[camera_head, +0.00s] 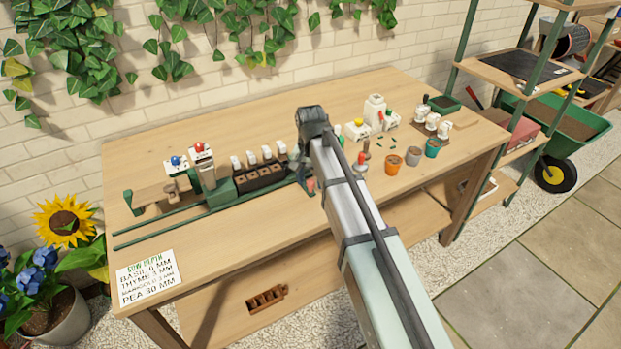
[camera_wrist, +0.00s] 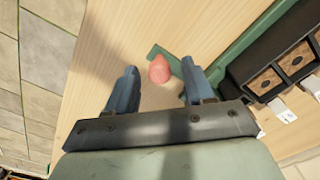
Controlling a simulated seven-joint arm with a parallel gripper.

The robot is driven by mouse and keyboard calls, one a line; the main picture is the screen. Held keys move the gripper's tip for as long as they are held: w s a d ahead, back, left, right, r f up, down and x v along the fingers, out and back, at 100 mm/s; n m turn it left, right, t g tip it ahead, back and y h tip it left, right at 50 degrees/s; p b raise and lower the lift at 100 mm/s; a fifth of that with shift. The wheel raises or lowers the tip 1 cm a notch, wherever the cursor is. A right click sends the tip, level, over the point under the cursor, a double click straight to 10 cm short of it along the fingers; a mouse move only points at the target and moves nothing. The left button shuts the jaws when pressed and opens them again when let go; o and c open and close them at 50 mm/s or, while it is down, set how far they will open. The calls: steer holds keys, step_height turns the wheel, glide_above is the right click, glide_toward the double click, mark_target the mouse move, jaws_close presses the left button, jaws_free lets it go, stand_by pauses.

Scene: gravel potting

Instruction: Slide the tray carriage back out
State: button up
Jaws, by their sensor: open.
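The tray carriage is a dark tray (camera_head: 262,180) with several brown cells in a row, on green rails (camera_head: 165,230). The tray's cells (camera_wrist: 264,81) also show at the right of the wrist view. A round pink-red knob (camera_wrist: 159,70) sits by a green bar (camera_wrist: 168,58). My gripper (camera_wrist: 158,80) is open, with one finger on each side of the knob in the picture; I cannot tell whether they touch it. In the head view my gripper (camera_head: 308,185) hides the carriage's right end.
White tags (camera_head: 252,158) stand along the tray's back. A blue-knobbed white unit (camera_head: 177,163) is at the left. Terracotta (camera_head: 392,164) and teal (camera_head: 432,147) pots and white bottles stand right of my arm. The front table strip near the sow-depth card (camera_head: 150,275) is clear.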

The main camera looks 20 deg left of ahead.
step_height(320, 180, up, 14)
stand_by(0.7)
steer(key=shift+f, duration=0.1)
steer(key=s+d+f+m+g, duration=0.1)
steer(key=s+d+f, duration=0.3)
steer(key=d+f, duration=0.6)
steer(key=s+d+f+m+g, duration=0.1)
steer(key=s+d+f, duration=0.2)
steer(key=d+f, duration=0.75)
steer(key=s+d+f+m+g, duration=0.15)
steer(key=s+d+f, duration=0.3)
steer(key=f, duration=1.05)
steer(key=s+d+f+n+g, duration=0.1)
steer(key=s+d+f, duration=0.3)
steer(key=s+f, duration=0.3)
steer(key=s+d+f+n+g, duration=0.1)
steer(key=s+d+f, duration=0.3)
steer(key=s+f, duration=0.4)
steer(key=s+d+f+n+g, duration=0.1)
steer(key=s+d+f, duration=0.2)
steer(key=s+f, duration=0.5)
steer(key=s, duration=0.7)
steer(key=shift+d, duration=0.4)
